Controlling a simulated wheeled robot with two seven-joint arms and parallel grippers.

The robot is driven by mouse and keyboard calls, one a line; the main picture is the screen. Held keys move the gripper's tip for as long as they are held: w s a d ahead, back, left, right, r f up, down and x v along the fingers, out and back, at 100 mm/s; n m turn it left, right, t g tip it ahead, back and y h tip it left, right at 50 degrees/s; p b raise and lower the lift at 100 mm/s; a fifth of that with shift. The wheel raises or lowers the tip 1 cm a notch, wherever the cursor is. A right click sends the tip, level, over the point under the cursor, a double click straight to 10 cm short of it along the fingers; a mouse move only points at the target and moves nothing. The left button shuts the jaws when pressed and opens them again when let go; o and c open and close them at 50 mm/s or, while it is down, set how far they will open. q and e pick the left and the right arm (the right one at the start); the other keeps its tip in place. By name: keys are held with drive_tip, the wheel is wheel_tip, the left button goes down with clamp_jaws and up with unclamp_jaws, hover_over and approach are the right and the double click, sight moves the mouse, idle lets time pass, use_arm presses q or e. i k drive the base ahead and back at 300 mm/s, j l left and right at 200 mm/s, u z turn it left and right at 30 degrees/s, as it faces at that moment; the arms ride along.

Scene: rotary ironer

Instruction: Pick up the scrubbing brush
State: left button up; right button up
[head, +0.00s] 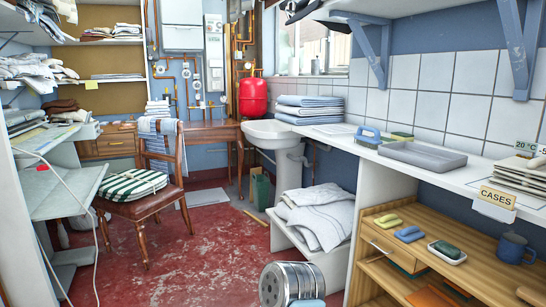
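A blue scrubbing brush (369,135), with what looks like a raised handle and a pale underside, sits on the white counter (340,130) along the right wall. It lies between the folded towels and a grey flat tray-like pad (422,155). A small green and yellow sponge-like item (401,137) lies just behind it to the right. Nothing covers the brush. Neither of my grippers shows in the head view, so their distance from the brush cannot be told.
Folded towels (308,108) stand on the counter left of the brush. Below are a wooden shelf unit (378,266) with small coloured blocks and a blue mug (511,247). A metal drum (283,284) stands on the floor in front. A chair (150,208) stands left; red floor between is open.

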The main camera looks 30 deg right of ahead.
sight(366, 141)
drive_tip(key=i+l+z, duration=0.15)
drive_tip(key=i+z, duration=0.35)
drive_tip(key=i, duration=0.15)
drive_tip(key=i+z, duration=0.45)
drive_tip(key=i, duration=0.2)
drive_tip(key=i+j+z, duration=0.35)
drive_tip(key=i+z, duration=0.15)
drive_tip(key=i+j, duration=0.05)
drive_tip(key=i, duration=0.05)
